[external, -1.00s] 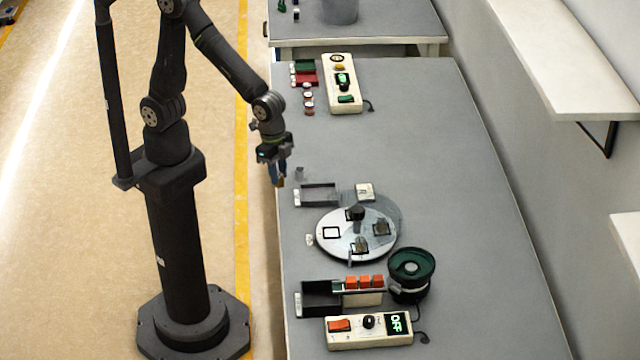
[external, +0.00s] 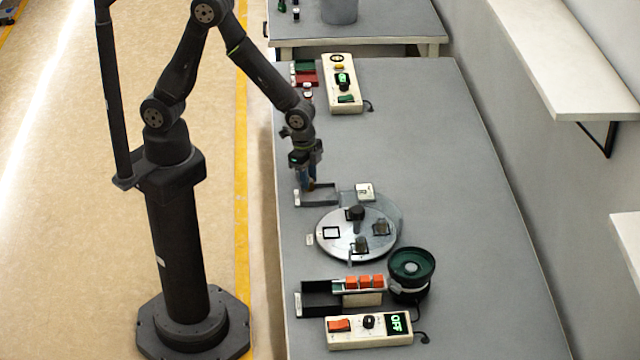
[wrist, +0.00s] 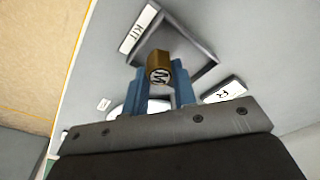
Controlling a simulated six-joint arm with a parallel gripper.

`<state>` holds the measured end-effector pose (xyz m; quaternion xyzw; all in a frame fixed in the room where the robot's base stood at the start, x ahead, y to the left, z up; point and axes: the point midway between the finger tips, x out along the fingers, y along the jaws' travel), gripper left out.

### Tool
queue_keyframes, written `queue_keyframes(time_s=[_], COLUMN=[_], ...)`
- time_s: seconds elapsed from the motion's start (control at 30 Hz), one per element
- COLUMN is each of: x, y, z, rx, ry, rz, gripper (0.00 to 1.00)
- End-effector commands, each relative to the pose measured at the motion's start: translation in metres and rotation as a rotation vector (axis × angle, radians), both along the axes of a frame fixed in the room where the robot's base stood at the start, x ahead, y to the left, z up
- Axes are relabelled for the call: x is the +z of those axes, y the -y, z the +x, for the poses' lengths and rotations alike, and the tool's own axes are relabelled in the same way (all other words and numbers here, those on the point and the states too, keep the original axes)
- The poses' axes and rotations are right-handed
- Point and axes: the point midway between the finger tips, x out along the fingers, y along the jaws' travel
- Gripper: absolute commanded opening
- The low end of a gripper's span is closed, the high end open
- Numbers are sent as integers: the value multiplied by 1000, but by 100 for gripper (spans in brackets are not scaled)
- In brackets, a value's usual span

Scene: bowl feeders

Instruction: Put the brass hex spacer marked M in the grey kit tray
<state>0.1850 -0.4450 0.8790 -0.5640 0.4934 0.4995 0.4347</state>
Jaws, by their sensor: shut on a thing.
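The brass hex spacer (wrist: 159,68) shows its M mark in the wrist view, held between the blue fingers of my gripper (wrist: 160,88). My gripper is shut on it. The grey kit tray (wrist: 205,48), with a white KIT label (wrist: 139,28), lies beyond the spacer in the wrist view. In the external view, my gripper (external: 308,186) is at the kit tray (external: 322,201) and covers part of it. The spacer is above or just inside the tray; I cannot tell its exact height.
A round turntable (external: 340,248) stands in front of the tray, with a small white label block (external: 365,191) behind it. A dark tray (external: 318,300), a green bowl feeder (external: 411,268) and a control box (external: 370,331) are nearer. The table's right side is clear.

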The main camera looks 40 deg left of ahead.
Motion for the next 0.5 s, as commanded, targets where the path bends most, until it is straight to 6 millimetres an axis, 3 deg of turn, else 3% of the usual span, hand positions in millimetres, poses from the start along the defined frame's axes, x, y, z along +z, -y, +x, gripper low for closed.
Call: queue_keyframes(time_s=[0.17, 0.5], x=[-24, -26], y=[0, 0], z=[-1, -1], rx=[0, 0], ry=[-1, 0], rz=[2, 1], gripper=[0, 0])
